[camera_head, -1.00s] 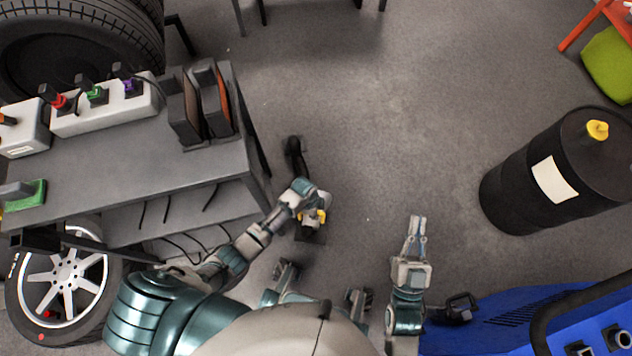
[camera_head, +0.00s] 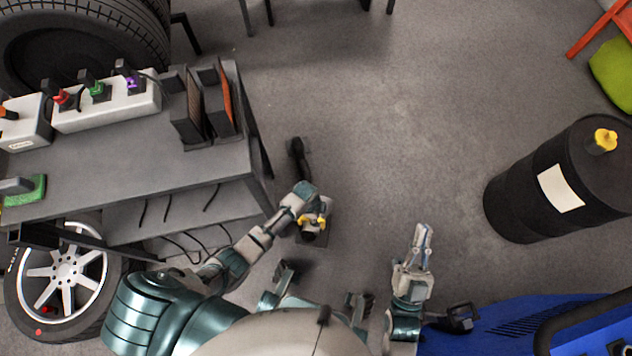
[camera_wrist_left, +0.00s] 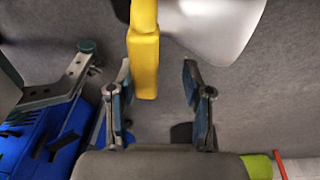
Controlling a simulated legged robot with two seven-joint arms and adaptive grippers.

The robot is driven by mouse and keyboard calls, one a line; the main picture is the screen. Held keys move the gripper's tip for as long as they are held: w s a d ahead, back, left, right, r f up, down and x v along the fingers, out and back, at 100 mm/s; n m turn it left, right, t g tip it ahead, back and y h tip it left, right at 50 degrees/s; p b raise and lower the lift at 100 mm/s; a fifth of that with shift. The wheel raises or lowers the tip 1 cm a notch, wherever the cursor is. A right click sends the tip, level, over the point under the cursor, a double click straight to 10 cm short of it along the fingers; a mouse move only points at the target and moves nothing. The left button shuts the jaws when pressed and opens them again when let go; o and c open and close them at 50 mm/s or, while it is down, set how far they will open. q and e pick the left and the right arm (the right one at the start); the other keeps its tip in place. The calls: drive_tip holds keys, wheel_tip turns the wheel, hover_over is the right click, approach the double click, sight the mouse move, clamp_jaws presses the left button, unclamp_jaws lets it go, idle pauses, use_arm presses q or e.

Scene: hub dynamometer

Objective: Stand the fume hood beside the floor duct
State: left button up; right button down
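A small piece with yellow handles (camera_head: 312,220) and a dark base plate (camera_head: 321,238) stands on the floor just in front of my left gripper (camera_head: 316,201). In the left wrist view, a yellow bar (camera_wrist_left: 144,60) reaches between the open fingers of my left gripper (camera_wrist_left: 160,95), with visible gaps to them. A white flared part (camera_wrist_left: 213,25), apparently the fume hood, lies beyond it. A black piece (camera_head: 298,155) on the floor behind may be the floor duct; I cannot tell. My right gripper (camera_head: 423,238) is empty, its fingers apart, over bare floor.
A grey workbench (camera_head: 110,165) with sockets stands at left, a wheel (camera_head: 62,278) below it. A black drum (camera_head: 540,190) stands at right. A blue machine (camera_head: 500,325) lies at lower right. The middle floor is clear.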

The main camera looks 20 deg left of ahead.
wheel_tip(320, 180, down, 12)
drive_tip(key=d+n+g+h+p, duration=0.1)
drive_tip(key=d+g+h+p, duration=0.15)
drive_tip(key=g+p, duration=0.6)
drive_tip(key=s+d+f+g+h+p, duration=0.1)
drive_tip(key=s+d+f+g, duration=0.1)
drive_tip(key=s+g, duration=0.4)
drive_tip(key=s+d+f+g+h+p, duration=0.1)
drive_tip(key=s+d+f+g, duration=0.1)
drive_tip(key=s+f+g, duration=0.3)
drive_tip(key=s+g, duration=0.1)
drive_tip(key=s, duration=0.1)
drive_tip(key=shift+s, duration=0.35)
drive_tip(key=shift+w+h, duration=0.1)
drive_tip(key=shift+h, duration=0.15)
